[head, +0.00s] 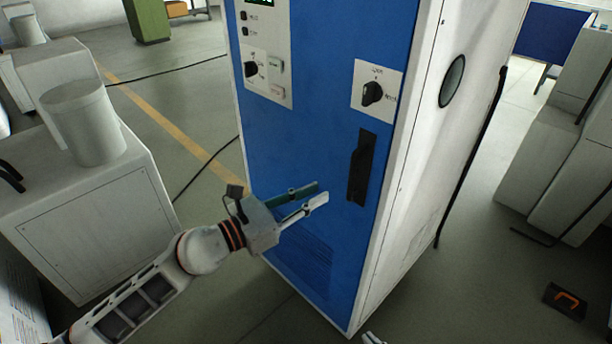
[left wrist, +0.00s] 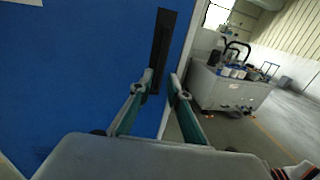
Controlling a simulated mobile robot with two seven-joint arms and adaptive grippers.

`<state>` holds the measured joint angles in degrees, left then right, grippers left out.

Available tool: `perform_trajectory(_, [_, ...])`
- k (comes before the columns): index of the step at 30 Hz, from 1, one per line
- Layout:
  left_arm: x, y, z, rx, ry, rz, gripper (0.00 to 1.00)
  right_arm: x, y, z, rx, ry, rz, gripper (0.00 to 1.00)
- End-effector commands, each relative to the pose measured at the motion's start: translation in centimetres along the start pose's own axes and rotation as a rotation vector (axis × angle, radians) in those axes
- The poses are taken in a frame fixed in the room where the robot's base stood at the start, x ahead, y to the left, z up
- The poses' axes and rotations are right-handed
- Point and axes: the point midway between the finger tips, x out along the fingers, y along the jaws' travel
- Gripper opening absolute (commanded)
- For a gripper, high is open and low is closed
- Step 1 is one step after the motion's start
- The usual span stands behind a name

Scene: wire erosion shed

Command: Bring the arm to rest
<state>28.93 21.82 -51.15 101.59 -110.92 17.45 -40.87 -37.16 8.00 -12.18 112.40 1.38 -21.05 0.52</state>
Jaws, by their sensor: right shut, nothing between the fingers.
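My left arm reaches in from the lower left in the head view. Its gripper (head: 321,193) is open and empty, its two fingers apart in front of the blue cabinet front (head: 310,130). The fingertips are below and left of the black door handle (head: 360,168), apart from it in the picture. In the left wrist view the open fingers (left wrist: 161,78) show with the black handle (left wrist: 163,40) beyond them. Only a small tip of my right gripper (head: 373,339) shows at the bottom edge of the head view; the rest is out of frame.
The cabinet has a knob panel (head: 265,68) and a rotary switch (head: 372,93). A white machine (head: 90,210) bearing a cylinder (head: 85,125) stands at left. Grey units (head: 565,150) stand at right. Open floor (head: 470,270) lies right of the cabinet, with a dark orange-marked object (head: 566,301).

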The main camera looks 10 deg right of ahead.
Motion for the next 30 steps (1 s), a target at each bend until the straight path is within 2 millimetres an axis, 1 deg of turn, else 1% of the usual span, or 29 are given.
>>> perform_trajectory(5, [-0.1, -0.1, -0.1, -0.036, -0.009, 0.003, 0.17, 0.0, 0.0, 0.0, 0.001, 0.001, 0.000, 0.00])
perform_trajectory(8, [-0.7, -0.5, -0.3, -0.180, -0.049, 0.018, 0.17, 0.0, 0.0, -0.1, 0.001, 0.001, 0.000, 0.00])
perform_trajectory(11, [-2.1, -0.4, -0.8, -0.452, -0.123, 0.057, 0.17, 0.0, 0.0, -0.1, 0.001, 0.001, 0.000, 0.00])
perform_trajectory(13, [-3.6, 0.1, -1.6, -0.688, -0.190, 0.099, 0.17, 0.0, 0.0, -0.1, 0.001, 0.001, 0.000, 0.00])
perform_trajectory(16, [-6.3, 1.4, -3.5, -1.031, -0.292, 0.175, 0.17, 0.0, 0.0, -0.1, 0.001, 0.001, 0.000, 0.00])
perform_trajectory(17, [-7.2, 1.8, -4.3, -1.131, -0.323, 0.201, 0.17, 0.0, 0.0, -0.1, 0.001, 0.001, 0.000, 0.00])
perform_trajectory(18, [-8.5, 2.3, -5.5, -1.264, -0.366, 0.237, 0.17, 0.0, 0.0, -0.1, 0.001, 0.001, 0.000, 0.00])
perform_trajectory(20, [-10.7, 3.0, -7.7, -1.461, -0.433, 0.296, 0.17, 0.0, 0.0, -0.1, 0.001, 0.001, 0.000, 0.00])
perform_trajectory(21, [-12.2, 3.4, -9.3, -1.589, -0.478, 0.339, 0.17, 0.0, 0.0, -0.1, 0.001, 0.001, 0.000, 0.00])
perform_trajectory(23, [-14.7, 3.6, -12.0, -1.777, -0.551, 0.406, 0.17, 0.0, 0.0, -0.1, 0.001, 0.001, 0.000, 0.00])
perform_trajectory(24, [-16.4, 3.6, -13.9, -1.900, -0.602, 0.454, 0.17, 0.0, 0.0, -0.1, 0.001, 0.001, 0.000, 0.00])
perform_trajectory(26, [-19.2, 3.3, -17.0, -2.080, -0.683, 0.530, 0.17, 0.0, 0.0, -0.1, 0.001, 0.001, 0.000, 0.00])
perform_trajectory(27, [-21.1, 2.8, -19.0, -2.194, -0.739, 0.581, 0.17, 0.0, 0.0, 0.0, 0.001, 0.001, 0.000, 0.00])
perform_trajectory(29, [-23.8, 1.9, -21.9, -2.347, -0.824, 0.656, 0.17, 0.0, 0.0, 0.0, 0.001, 0.000, 0.000, 0.00])
perform_trajectory(30, [-25.5, 1.0, -23.7, -2.441, -0.880, 0.706, 0.17, 0.0, 0.0, 0.0, 0.001, 0.000, 0.000, 0.00])
